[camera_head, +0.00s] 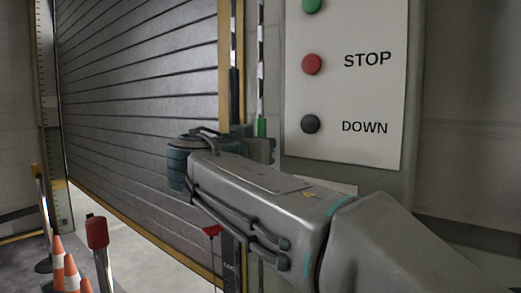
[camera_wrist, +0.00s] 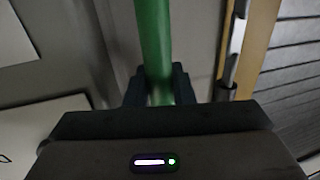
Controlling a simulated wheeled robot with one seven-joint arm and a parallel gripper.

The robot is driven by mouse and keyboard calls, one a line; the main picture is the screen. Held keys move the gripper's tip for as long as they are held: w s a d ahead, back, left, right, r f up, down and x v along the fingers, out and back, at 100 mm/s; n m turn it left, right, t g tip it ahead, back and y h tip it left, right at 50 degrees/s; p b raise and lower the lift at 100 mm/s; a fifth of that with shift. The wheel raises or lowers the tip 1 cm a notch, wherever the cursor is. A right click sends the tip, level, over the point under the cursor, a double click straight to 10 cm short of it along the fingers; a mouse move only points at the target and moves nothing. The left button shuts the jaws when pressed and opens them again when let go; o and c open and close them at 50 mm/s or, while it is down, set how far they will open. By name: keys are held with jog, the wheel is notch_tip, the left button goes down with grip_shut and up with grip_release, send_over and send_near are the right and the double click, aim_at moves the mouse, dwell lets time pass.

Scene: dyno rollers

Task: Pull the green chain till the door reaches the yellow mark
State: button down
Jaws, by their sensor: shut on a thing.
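The green chain piece (camera_head: 261,127) hangs below a black-and-white length (camera_head: 261,60) beside the control panel. In the wrist view the green piece (camera_wrist: 155,40) is a smooth upright bar running between my fingers. My gripper (camera_wrist: 160,88) is shut on it; in the head view the gripper (camera_head: 262,150) is partly hidden behind my arm. The grey slatted door (camera_head: 140,90) is partly raised, with a yellow bottom edge and a bright gap under it. A ruled strip (camera_head: 47,110) stands at its left; a yellowish patch (camera_head: 58,185) on it lies near the door's lower left corner.
A panel (camera_head: 345,140) with green, red STOP (camera_head: 312,64) and black DOWN (camera_head: 310,124) buttons is right of the chain. Orange-white cones (camera_head: 71,272) and a red-topped post (camera_head: 97,234) stand at lower left. A red handle (camera_head: 211,231) hangs below my arm.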

jog(key=shift+f+b, duration=1.25)
jog(key=shift+f, duration=0.2)
jog(key=c, duration=1.3)
grip_release()
jog(key=shift+r, duration=0.1)
jog(key=b+v, duration=0.1)
jog(key=v, duration=1.3)
